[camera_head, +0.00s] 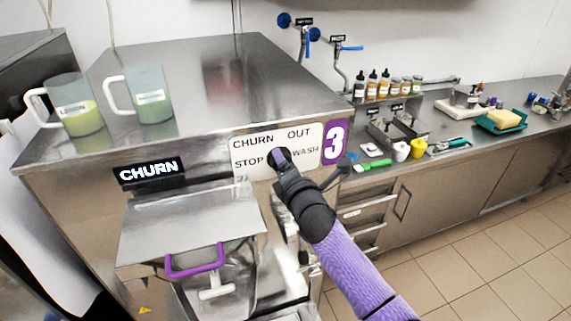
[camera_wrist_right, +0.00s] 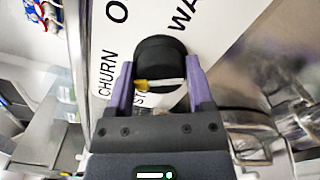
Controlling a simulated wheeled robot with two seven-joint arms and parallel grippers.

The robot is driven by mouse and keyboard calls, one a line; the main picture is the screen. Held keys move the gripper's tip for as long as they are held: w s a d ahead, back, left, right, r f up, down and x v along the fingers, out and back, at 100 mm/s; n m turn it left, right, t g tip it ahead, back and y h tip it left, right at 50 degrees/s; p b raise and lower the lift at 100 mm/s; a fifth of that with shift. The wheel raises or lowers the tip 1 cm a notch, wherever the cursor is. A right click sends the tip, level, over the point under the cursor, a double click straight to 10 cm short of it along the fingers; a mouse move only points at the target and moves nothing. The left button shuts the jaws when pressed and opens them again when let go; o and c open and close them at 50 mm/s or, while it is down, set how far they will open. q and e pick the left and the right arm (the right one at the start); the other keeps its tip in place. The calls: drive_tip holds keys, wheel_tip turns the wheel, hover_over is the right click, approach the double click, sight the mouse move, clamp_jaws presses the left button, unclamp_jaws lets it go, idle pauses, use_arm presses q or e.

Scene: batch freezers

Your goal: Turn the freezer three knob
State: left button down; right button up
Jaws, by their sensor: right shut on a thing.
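The freezer three knob (camera_wrist_right: 160,62) is a round black dial with a white and yellow bar, in the right wrist view. It sits on a white plate (camera_head: 253,141) marked CHURN, OUT, STOP and WASH, beside a purple sign (camera_head: 335,142) with a 3. My right gripper (camera_wrist_right: 160,85) has its two purple fingers on either side of the knob and is shut on it. In the head view my right gripper (camera_head: 281,160) covers most of the knob, so its pointing direction is hard to tell there. My left gripper is not in view.
A black CHURN label (camera_head: 149,171) and a purple handle (camera_head: 195,262) are on the front. A steel counter (camera_head: 455,135) with bottles and tools runs to the right.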

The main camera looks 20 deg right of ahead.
drive_tip(key=shift+r, duration=0.1)
drive_tip(key=o, duration=1.2)
drive_tip(key=shift+o, duration=0.3)
drive_tip(key=shift+w, duration=0.1)
drive_tip(key=s, duration=1)
drive_tip(key=shift+d, duration=0.15)
